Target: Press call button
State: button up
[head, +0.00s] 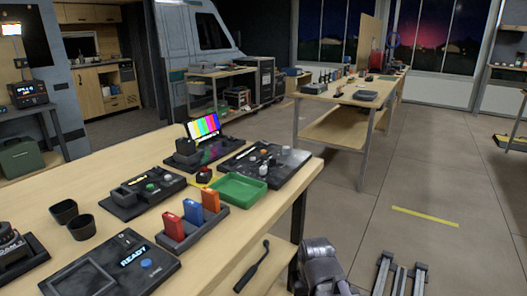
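A black panel (116,276) lies on the near wooden table at the lower left. It has a lit display reading READY (133,256) and a round blue button (146,263). A second dark panel (124,197) behind it carries a round green button (152,187). I cannot read a label that tells which one is the call button. Nothing touches either button.
A holder with red, blue and orange blocks (192,211), a green tray (238,188) and two dark cups (73,219) stand around the panels. A colour-bar screen (203,126) stands behind. A black tool (252,266) lies lower right. The floor at right is mostly clear.

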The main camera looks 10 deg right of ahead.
grip_shut()
dwell(1.3)
